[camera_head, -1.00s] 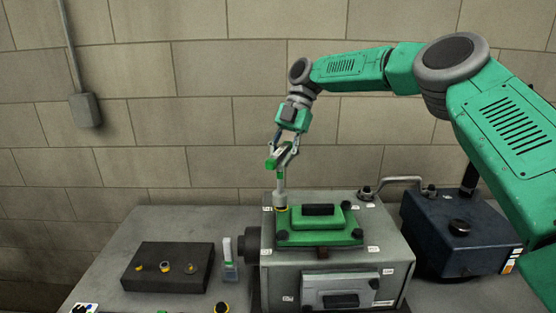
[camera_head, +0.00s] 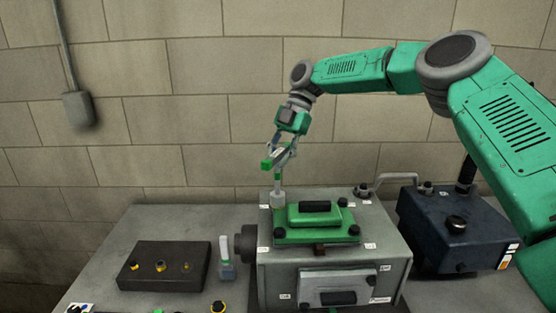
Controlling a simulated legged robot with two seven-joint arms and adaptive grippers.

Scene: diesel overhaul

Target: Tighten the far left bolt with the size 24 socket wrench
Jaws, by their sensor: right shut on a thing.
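My right gripper (camera_head: 279,157) is shut on the socket wrench (camera_head: 278,198), which hangs upright below it with a grey socket at its lower end. The socket is at the far left corner of the green cover (camera_head: 291,237) on the grey engine block (camera_head: 285,267). The far left bolt is hidden under or behind the socket, and I cannot tell whether the socket is seated on it. Other dark bolts show at the cover's near left (camera_head: 279,231), near right (camera_head: 354,230) and far right (camera_head: 342,202) corners. My left gripper is not in view.
A dark holder block (camera_head: 165,281) with several yellowish-rimmed holes stands on the table at the left. A dark blue box (camera_head: 455,240) stands at the right. The table's back left is clear.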

